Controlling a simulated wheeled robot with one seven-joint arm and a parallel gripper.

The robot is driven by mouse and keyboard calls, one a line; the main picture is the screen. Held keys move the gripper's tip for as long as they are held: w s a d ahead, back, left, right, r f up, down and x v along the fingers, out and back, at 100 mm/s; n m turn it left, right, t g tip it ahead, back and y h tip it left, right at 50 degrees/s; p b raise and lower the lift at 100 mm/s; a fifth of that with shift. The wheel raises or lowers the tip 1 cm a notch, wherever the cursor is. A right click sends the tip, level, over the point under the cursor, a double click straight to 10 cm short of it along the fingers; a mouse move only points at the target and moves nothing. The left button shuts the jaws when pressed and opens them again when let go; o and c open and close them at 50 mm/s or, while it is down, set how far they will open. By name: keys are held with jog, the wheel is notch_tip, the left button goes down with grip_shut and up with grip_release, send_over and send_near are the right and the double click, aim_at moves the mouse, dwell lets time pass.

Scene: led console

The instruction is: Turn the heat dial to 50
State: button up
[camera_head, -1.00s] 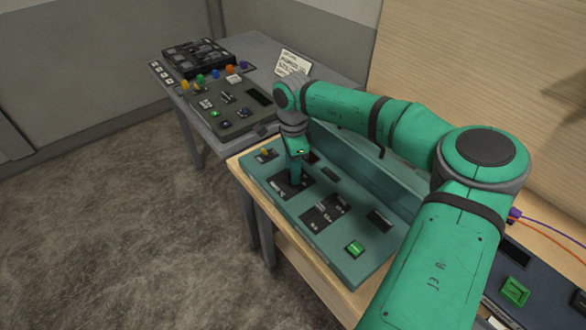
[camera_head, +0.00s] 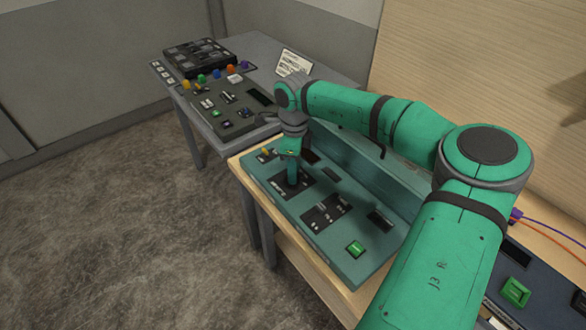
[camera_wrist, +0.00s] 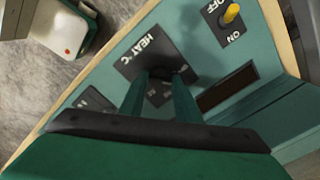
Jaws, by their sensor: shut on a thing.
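The heat dial (camera_wrist: 176,73) is a small dark knob on a black plate marked "HEAT °C" (camera_wrist: 140,48) in the wrist view. My gripper (camera_wrist: 163,82) points down at it, its two green fingers shut on the dial's sides. The fingers hide most of the dial, and its pointer and scale numbers cannot be read. In the head view my gripper (camera_head: 292,182) stands upright over the left black plate of the teal console (camera_head: 350,269), and the dial is hidden behind the fingers.
A yellow toggle switch (camera_wrist: 231,14) marked OFF and ON sits close to the dial. A dark display strip (camera_wrist: 227,88) lies beside the plate. The teal console also has a lit green button (camera_head: 355,249). A grey table (camera_head: 335,73) with another console stands behind.

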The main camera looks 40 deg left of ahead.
jog(key=m, duration=0.3)
jog(key=shift+w+d, duration=0.1)
jog(key=shift+w, duration=0.05)
jog(key=m, duration=0.3)
jog(key=shift+m, duration=0.3)
jog(key=m, duration=0.3)
jog(key=shift+m, duration=1.5)
jog(key=o, duration=1)
jog(key=shift+o, duration=0.2)
